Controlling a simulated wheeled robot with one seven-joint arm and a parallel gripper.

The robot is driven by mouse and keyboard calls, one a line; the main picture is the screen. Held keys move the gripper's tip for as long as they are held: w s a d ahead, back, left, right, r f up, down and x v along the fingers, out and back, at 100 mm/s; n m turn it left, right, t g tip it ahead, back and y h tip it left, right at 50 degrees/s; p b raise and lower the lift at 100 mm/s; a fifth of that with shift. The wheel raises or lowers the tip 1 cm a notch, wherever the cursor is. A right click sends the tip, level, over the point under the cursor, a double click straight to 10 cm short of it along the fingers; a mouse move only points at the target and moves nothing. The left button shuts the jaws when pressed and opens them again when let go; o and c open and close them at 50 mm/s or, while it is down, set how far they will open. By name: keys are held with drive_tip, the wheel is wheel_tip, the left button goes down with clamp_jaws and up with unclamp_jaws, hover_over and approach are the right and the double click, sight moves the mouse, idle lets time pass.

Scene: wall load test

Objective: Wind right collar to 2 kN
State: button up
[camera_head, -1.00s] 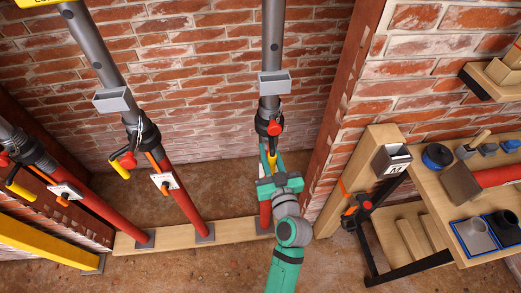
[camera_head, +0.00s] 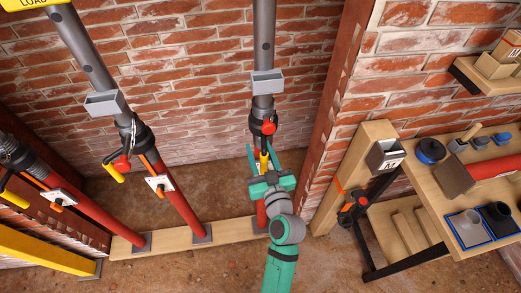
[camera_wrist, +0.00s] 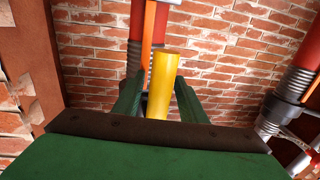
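The right prop has a grey upper tube and a red lower tube, with its dark collar (camera_head: 264,115) and a red knob in the head view. A yellow handle (camera_head: 263,160) hangs below the collar. My gripper (camera_head: 263,154) reaches up at it from below, one finger on each side. In the wrist view the yellow handle (camera_wrist: 162,85) stands upright between the green fingers, with a narrow gap at the left finger. Contact at the right finger is unclear. The fingers look spread. A grey box (camera_head: 267,83) sits on the tube above the collar; no reading shows.
A yellow beam (camera_head: 45,245) lies at lower left. A wooden bench (camera_head: 440,185) with tools and trays stands close on the right. A brick wall is behind.

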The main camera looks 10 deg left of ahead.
sight(264, 165)
drive_tip(key=shift+d, duration=0.1)
drive_tip(key=v, duration=0.9)
drive_tip(key=shift+s, duration=0.3)
drive_tip(key=shift+s+d, duration=0.15)
drive_tip(key=shift+s, duration=0.4)
drive_tip(key=shift+s+d, duration=0.1)
drive_tip(key=shift+c, duration=0.3)
